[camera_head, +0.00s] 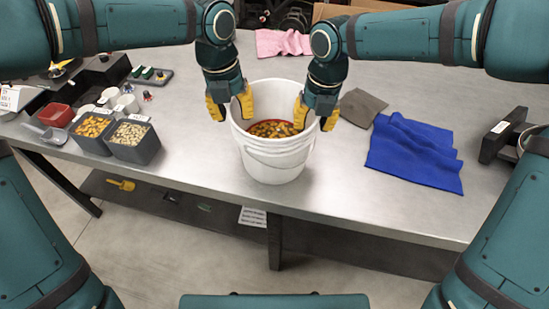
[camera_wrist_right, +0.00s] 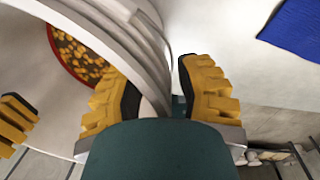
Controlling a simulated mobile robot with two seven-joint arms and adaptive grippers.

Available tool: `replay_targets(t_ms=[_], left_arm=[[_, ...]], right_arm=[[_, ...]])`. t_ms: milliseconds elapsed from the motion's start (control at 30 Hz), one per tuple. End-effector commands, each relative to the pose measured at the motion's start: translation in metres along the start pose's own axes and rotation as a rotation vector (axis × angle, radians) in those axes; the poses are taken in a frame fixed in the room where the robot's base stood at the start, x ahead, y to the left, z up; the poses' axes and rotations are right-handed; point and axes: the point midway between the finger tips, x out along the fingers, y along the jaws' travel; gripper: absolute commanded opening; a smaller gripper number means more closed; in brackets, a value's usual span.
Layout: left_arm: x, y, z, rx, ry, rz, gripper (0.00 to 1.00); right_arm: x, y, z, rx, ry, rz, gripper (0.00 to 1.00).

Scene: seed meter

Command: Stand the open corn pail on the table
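The white open pail (camera_head: 275,160) stands upright on the metal table (camera_head: 360,205), close to its front edge. Orange-yellow corn (camera_head: 270,129) with a reddish border shows inside; the corn is also in the right wrist view (camera_wrist_right: 80,58). My left gripper (camera_head: 231,106) straddles the pail's left rim, one yellow finger inside and one outside, with a gap between them. My right gripper (camera_head: 315,117) straddles the right rim the same way. In the right wrist view its fingers (camera_wrist_right: 155,95) are apart, with space between the outer finger and the ribbed rim. The pail's underside is hidden.
A blue cloth (camera_head: 415,152) and a grey-brown cloth (camera_head: 362,106) lie right of the pail. Two dark bins (camera_head: 134,143) of kernels and a red bowl (camera_head: 56,115) stand at left. A pink cloth (camera_head: 283,42) lies behind. Bare table surrounds the pail's front.

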Motion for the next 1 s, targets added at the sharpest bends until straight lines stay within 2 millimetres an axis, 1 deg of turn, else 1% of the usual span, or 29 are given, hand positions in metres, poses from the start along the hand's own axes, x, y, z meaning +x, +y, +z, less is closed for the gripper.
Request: replay_targets(t_ms=[133, 267, 500, 700, 833, 933, 1000], left_arm=[[-0.004, 0.0, 0.0, -0.001, -0.001, 0.0, 0.34], [-0.019, 0.0, 0.001, -0.002, -0.004, 0.0, 0.34], [-0.068, 0.0, 0.001, -0.002, -0.005, -0.001, 0.34], [-0.102, -0.001, 0.0, 0.001, -0.003, -0.002, 0.34], [-0.115, 0.0, 0.0, 0.0, -0.002, -0.001, 0.34], [-0.119, 0.0, 0.0, 0.0, -0.001, 0.0, 0.34], [-0.12, 0.0, 0.0, 0.0, 0.0, 0.0, 0.34]], right_arm=[[0.0, -0.001, 0.0, 0.001, 0.0, -0.001, 0.34], [0.0, -0.001, 0.0, 0.001, 0.0, -0.001, 0.34], [0.0, -0.001, 0.0, 0.001, 0.0, -0.001, 0.34], [0.0, -0.001, 0.0, 0.001, 0.0, -0.001, 0.34], [0.0, -0.001, 0.0, 0.001, 0.0, -0.001, 0.34], [-0.001, -0.001, 0.0, 0.001, 0.0, -0.001, 0.34], [-0.006, -0.001, 0.001, 0.001, -0.002, -0.001, 0.34]])
